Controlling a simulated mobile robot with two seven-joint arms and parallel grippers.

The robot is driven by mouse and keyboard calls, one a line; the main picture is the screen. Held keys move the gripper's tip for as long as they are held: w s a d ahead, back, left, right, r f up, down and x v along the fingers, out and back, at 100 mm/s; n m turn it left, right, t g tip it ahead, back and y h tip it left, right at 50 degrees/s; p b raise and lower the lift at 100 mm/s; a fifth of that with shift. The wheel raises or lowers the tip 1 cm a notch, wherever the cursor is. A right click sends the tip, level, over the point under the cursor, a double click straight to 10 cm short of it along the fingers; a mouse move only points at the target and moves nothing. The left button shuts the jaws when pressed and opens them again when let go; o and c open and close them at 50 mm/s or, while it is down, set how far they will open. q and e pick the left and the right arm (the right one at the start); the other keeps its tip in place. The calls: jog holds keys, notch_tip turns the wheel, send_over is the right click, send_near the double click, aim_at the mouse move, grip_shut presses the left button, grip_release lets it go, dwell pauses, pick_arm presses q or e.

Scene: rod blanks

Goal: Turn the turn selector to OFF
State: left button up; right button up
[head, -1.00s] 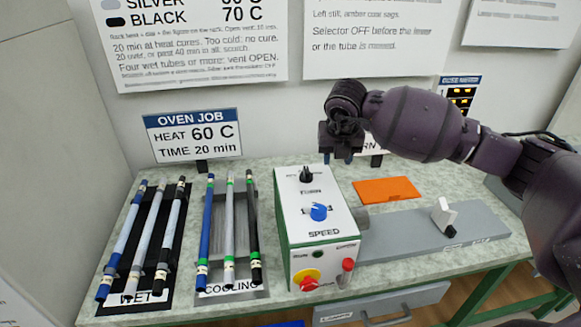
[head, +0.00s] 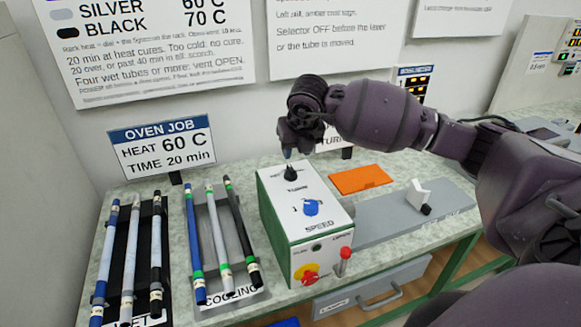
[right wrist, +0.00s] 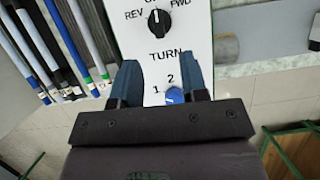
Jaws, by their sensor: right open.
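The turn selector (head: 291,173) is a black knob on the white top of the green-sided control box (head: 283,235). In the right wrist view the selector (right wrist: 158,22) sits between the labels REV and FWD, above the word TURN. The top label is cut off by the frame edge. A small white mark shows on the knob's upper part; its exact setting is hard to tell. My right gripper (head: 296,152) is above the selector in the head view. In the right wrist view its fingers (right wrist: 162,82) are apart and empty, with the selector beyond their tips.
A blue speed dial (head: 311,208) is close to the selector. A red-yellow button (head: 306,274) and red-tipped lever (head: 345,254) are on the box front. Racks of rods stand left. An orange sheet (head: 360,179) and grey rail (head: 390,217) lie right.

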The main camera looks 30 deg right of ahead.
aim_at(291, 169)
jog(key=x, duration=0.8)
jog(key=shift+w+f, duration=0.15)
jog(key=shift+f, duration=0.15)
